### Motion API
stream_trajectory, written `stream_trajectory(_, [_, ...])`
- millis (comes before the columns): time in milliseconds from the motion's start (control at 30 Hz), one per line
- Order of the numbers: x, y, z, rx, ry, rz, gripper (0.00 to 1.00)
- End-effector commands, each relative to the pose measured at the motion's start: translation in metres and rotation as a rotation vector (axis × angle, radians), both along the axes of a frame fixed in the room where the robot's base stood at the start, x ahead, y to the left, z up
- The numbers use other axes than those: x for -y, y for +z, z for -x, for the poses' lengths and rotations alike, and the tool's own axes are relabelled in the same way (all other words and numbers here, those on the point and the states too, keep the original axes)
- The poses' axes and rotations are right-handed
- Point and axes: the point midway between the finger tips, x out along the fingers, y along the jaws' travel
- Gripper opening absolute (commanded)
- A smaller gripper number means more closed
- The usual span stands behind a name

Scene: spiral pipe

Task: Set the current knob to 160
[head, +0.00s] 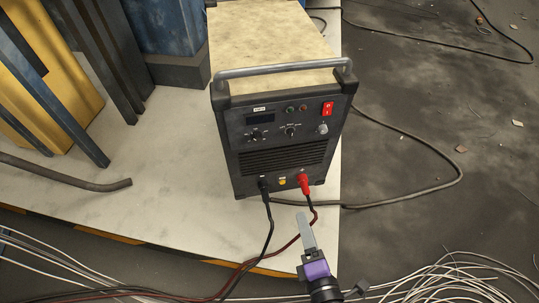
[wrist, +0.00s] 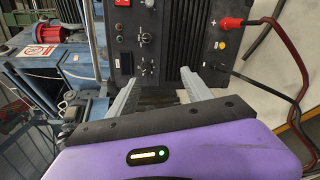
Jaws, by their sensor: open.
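The welding machine (head: 285,160) stands upright, with its dark front panel facing me. The panel carries a black left knob (head: 255,134), a black middle knob (head: 290,131), a silver right knob (head: 323,128) and a dark display (head: 260,119). The labels are too small to tell which is the current knob or its setting. My gripper (head: 303,214) is below and in front of the panel, apart from it. In the wrist view my gripper (wrist: 160,76) is open and empty, facing the sideways panel.
A red switch (head: 327,108) is at the panel's upper right. A red plug (head: 304,184) and black plug (head: 264,184) with cables leave the lower front, near my gripper. A grey handle (head: 285,68) crosses the top. Coiled wire (head: 455,275) lies at lower right.

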Motion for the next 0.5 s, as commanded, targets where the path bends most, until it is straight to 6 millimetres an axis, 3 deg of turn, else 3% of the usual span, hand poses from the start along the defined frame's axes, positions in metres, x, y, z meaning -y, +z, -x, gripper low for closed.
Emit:
stream_trajectory(33, [-0.016, -0.020, -0.027, 0.053, 0.036, 0.124, 0.58])
stream_trajectory(100, [-0.035, -0.030, -0.059, 0.126, 0.077, 0.313, 0.58])
stream_trajectory(300, [-0.087, -0.034, -0.139, 0.327, 0.144, 0.802, 0.58])
stream_trajectory(500, [-0.119, -0.021, -0.183, 0.454, 0.153, 1.103, 0.58])
